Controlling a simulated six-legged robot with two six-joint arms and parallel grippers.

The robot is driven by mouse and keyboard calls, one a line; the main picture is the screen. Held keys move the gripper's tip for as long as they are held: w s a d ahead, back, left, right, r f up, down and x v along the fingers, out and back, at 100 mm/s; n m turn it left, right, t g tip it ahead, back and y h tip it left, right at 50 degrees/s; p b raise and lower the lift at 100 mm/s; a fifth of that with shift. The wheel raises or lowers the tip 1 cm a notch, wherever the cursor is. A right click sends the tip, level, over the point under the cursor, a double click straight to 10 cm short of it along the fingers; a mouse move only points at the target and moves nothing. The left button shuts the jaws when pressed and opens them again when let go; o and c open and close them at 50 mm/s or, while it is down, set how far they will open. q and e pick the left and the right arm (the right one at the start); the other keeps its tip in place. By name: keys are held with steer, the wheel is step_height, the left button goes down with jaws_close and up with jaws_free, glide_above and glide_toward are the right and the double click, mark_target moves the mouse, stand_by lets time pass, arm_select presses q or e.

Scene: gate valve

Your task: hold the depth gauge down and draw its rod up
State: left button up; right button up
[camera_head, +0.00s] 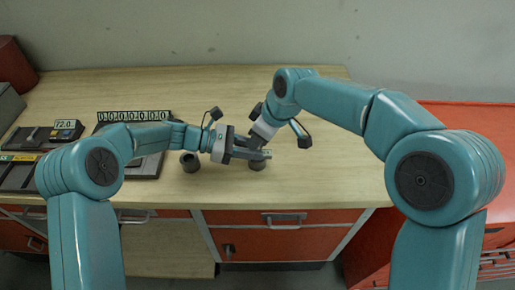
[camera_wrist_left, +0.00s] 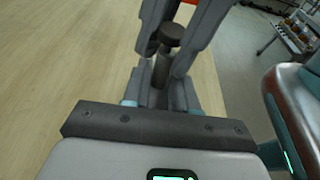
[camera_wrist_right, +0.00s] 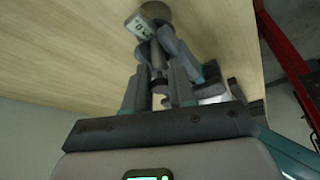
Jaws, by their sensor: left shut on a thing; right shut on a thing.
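The depth gauge (camera_head: 257,165) stands near the bench's front edge, a short dark round piece with a small pale display (camera_head: 267,153). My left gripper (camera_head: 258,156) reaches in from the left and is shut on the gauge. In the left wrist view a dark round-topped part (camera_wrist_left: 171,33) shows between its fingers. My right gripper (camera_head: 259,139) comes down from above and is shut on the gauge's slim rod (camera_wrist_right: 157,58). In the right wrist view the gauge's display (camera_wrist_right: 139,26) and round body (camera_wrist_right: 157,11) lie beyond the fingers. The fingers hide much of the gauge.
A dark hollow cylinder (camera_head: 190,162) stands left of the gauge, under my left wrist. A dark panel with a row of zeros (camera_head: 134,116) and trays (camera_head: 18,175) are on the left. The wooden bench top (camera_head: 325,170) is clear to the right. Red drawers (camera_head: 283,218) are below.

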steer(key=shift+r, duration=1.1)
stand_by(0.6)
steer(key=o, duration=1.7)
steer(key=shift+r, duration=3.05)
arm_select(q)
steer(key=o, duration=0.9)
